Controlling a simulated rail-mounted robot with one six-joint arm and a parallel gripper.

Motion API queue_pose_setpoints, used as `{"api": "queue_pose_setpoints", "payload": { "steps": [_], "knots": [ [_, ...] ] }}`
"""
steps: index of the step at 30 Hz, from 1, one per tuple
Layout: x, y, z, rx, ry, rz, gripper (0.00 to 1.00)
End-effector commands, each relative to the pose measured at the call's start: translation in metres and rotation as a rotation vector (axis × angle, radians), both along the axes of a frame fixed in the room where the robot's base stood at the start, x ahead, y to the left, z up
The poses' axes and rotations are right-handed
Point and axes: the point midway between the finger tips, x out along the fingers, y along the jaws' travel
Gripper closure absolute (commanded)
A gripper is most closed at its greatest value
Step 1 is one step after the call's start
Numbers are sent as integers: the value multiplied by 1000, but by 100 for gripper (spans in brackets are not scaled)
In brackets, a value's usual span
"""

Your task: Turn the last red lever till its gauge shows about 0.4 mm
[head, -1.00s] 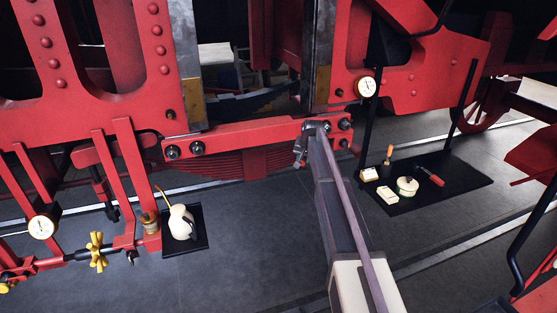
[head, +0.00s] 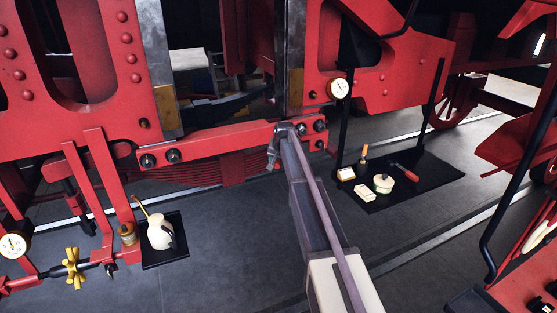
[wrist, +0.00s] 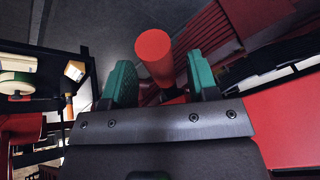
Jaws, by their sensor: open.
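The red lever (wrist: 155,55) shows in the wrist view as a round-ended red rod standing between my gripper's two teal finger pads. My gripper (wrist: 160,70) is open, with one pad on each side of the lever; a gap shows beside the left pad, and contact on the right cannot be told. In the head view, my gripper (head: 274,156) is at the right end of the red beam, and its fingers and the lever are mostly hidden. A round white gauge (head: 339,88) with a dark needle is right of it; its reading is too small to tell.
A second white gauge (head: 14,244) and a yellow handwheel (head: 74,267) are at left. A cream oil can (head: 160,232) stands on a black mat. A black tray (head: 430,182) at right holds several small items. Dark floor lies open between them.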

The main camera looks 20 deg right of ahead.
Motion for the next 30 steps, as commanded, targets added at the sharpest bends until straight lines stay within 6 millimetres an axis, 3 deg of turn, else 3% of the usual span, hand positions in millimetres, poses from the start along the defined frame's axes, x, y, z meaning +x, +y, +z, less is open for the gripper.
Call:
{"api": "queue_pose_setpoints", "payload": {
  "steps": [9,12,28,30],
  "knots": [
    [-31,2,76,0,0,0,46],
    [-40,2,93,0,0,0,46],
    [-43,2,93,-2,1,6,46],
    [-58,5,90,-15,50,51,46]
  ]
}}
